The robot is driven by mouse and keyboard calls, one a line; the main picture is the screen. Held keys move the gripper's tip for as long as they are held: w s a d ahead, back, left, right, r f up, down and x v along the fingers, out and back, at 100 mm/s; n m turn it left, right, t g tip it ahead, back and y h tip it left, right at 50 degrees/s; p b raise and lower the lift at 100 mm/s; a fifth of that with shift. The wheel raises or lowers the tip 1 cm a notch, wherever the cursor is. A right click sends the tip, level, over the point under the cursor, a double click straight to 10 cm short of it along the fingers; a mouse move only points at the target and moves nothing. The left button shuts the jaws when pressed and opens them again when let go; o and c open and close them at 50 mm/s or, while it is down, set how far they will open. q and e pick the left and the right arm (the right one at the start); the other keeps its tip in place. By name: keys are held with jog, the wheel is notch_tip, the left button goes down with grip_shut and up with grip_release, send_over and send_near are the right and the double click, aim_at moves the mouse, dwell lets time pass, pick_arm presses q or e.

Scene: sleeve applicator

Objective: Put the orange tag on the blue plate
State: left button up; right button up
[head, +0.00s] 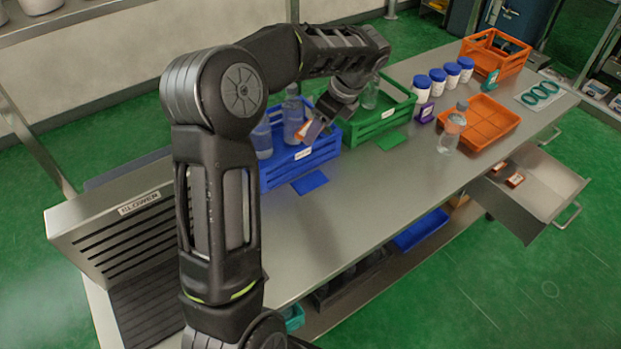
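The blue plate (310,182) lies flat and empty on the steel bench, in front of the blue crate. My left gripper (322,121) hangs over the front right part of the blue crate, above and behind the plate. It appears shut on a small tag with an orange edge (313,131), held tilted in the air and apart from the plate. The fingers are small and partly hidden by the wrist. Two more orange tags (515,180) lie in the open drawer at the right. My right gripper is not in view.
The blue crate (289,168) and green crate (382,124) hold bottles. A green plate (391,142) lies before the green crate. A clear bottle (449,137), an orange tray (482,122) and several blue-lidded jars stand further right. The bench front is clear. The drawer (535,188) juts out.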

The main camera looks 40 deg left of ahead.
pick_arm(q)
jog(key=b, duration=0.6)
send_over(314, 184)
jog(key=d, duration=0.2)
jog(key=f, duration=1.3)
jog(key=shift+w+a+f, duration=0.15)
jog(key=shift+a+f, duration=0.1)
jog(key=shift+f, duration=0.1)
jog(key=shift+p, duration=0.3)
jog(key=shift+r, duration=0.1)
notch_tip(314, 184, down, 5)
jog(key=b, duration=0.3)
jog(key=shift+r+b, duration=0.2)
jog(key=shift+b, duration=0.1)
